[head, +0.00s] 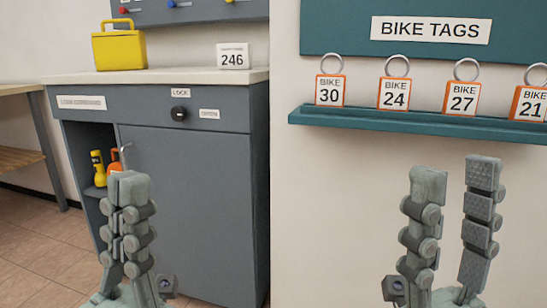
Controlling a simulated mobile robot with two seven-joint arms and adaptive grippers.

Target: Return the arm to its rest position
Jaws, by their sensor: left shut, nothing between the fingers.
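My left gripper (128,187) stands upright in the lower left of the head view, in front of the grey cabinet (195,205). Its fingers are together, with nothing visible between them. My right gripper (455,178) stands upright in the lower right, below the teal shelf (420,121). Its two fingers are apart and the gap between them is empty. Both grippers appear clear of the furniture and wall. The rest of both arms is out of view.
On the cabinet's pale top stand a yellow box (118,52) and a 246 card (233,56). A yellow bottle (99,167) and an orange item (114,160) sit in its open side. Numbered bike tags (394,94) stand on the shelf. A wooden table (22,160) is at far left.

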